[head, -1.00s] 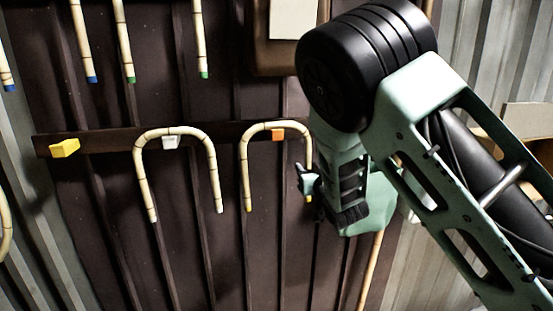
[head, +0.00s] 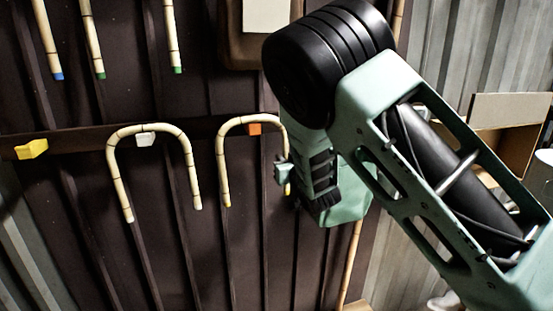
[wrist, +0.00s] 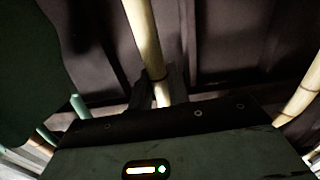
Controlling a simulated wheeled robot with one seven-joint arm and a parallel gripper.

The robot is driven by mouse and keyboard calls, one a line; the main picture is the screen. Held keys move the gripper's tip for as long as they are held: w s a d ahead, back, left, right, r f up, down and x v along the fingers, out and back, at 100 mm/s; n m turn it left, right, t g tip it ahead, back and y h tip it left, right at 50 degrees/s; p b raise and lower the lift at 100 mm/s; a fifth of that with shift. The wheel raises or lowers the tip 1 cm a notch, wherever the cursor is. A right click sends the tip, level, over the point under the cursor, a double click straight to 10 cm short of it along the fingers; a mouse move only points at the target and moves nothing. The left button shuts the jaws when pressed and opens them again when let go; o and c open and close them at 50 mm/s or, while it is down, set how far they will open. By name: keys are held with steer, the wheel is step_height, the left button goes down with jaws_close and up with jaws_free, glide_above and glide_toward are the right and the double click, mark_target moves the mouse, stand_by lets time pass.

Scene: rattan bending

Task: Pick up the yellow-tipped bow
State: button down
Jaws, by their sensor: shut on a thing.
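The yellow-tipped bow (head: 222,160) is a pale rattan U turned upside down, with dark bands and yellow tips. It hangs over the orange peg (head: 254,129) on the wall rail in the head view. My gripper (head: 286,172) is at the lower part of its right leg, shut on it. The gripper's body hides part of that leg. In the wrist view the bow's leg (wrist: 144,40) runs down between the fingers (wrist: 162,92), which are dark and hard to make out.
A white-tipped bow (head: 116,180) hangs on a white peg (head: 145,139) to the left. A yellow peg (head: 31,149) is empty. Several rattan rods with blue or green tips hang above. A cardboard box (head: 512,111) stands at the right.

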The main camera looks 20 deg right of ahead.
steer(key=shift+r, duration=0.15)
steer(key=r+b, duration=0.1)
steer(key=r, duration=0.2)
steer(key=r+b, duration=0.2)
steer(key=r, duration=0.1)
steer(key=shift+s+r, duration=0.2)
steer(key=shift+r, duration=0.2)
steer(key=s+b, duration=0.9)
steer(key=s, duration=1)
steer(key=shift+s+a, duration=0.15)
steer(key=shift+s, duration=0.15)
steer(key=shift+f, duration=0.2)
